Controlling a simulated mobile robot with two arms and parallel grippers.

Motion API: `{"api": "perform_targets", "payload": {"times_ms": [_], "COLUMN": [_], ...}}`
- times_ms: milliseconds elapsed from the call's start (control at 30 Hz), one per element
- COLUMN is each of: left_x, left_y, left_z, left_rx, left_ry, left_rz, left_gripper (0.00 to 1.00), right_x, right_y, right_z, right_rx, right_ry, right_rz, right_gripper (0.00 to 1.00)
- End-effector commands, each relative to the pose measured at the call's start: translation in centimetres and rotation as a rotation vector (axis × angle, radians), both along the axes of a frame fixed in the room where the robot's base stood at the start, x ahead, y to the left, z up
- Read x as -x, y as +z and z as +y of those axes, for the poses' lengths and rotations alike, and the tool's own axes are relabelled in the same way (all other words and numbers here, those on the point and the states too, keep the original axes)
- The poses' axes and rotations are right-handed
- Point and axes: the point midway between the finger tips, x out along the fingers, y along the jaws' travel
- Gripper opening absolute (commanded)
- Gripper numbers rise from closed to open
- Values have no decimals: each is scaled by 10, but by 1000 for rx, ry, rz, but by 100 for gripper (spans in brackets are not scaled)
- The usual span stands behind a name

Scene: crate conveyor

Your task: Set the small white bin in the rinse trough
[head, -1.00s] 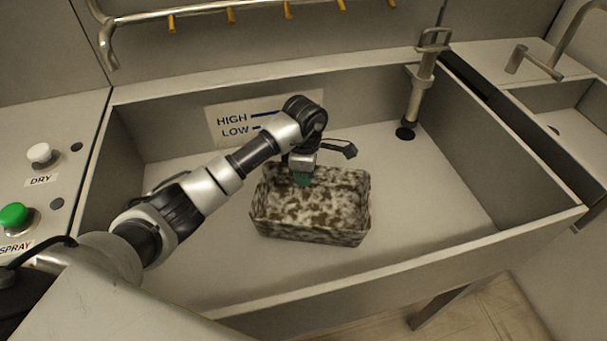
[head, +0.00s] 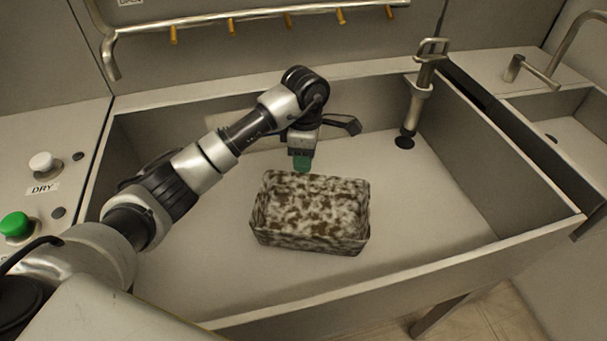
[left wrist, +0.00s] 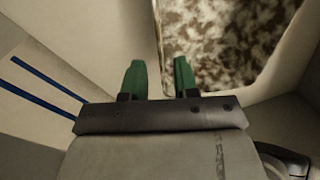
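The small white bin (head: 310,240), heavily speckled with brown dirt, sits upright on the floor of the rinse trough (head: 440,185), left of the middle. My left gripper (head: 302,165) is just above the bin's far rim, toward its left end, and appears clear of it. In the left wrist view, the green fingertips (left wrist: 160,78) stand apart with nothing clamped between them. The bin's rim and dirty inside (left wrist: 225,45) lie beyond them. My right gripper is not in view.
A rail with yellow nozzles (head: 286,20) runs above the back wall. A green SPRAY button (head: 14,223) and white DRY button (head: 41,162) are at left. The trough's right side is clear.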

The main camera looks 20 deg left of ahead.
Motion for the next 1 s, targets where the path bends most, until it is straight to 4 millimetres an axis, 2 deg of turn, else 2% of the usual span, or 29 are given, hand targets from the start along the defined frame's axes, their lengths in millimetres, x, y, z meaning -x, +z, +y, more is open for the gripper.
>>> {"api": "perform_targets", "payload": {"times_ms": [33,200,367,800,867,1000], "left_x": [-2,-3,-4,-4,-4,-4], "left_y": [11,33,40,40,45,69], "left_z": [0,1,1,0,0,0], "left_rx": [-1,0,0,0,1,1], "left_ry": [-2,-1,-1,-1,-1,-1], "left_rz": [-4,-2,0,0,0,0], "left_gripper": [30,30,30,30,30,30], "right_x": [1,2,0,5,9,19], "right_y": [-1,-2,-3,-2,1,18], "right_z": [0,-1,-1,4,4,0], "right_rx": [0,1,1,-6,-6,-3], "right_ry": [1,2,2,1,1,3], "right_rz": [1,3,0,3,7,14], "right_gripper": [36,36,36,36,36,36]}}
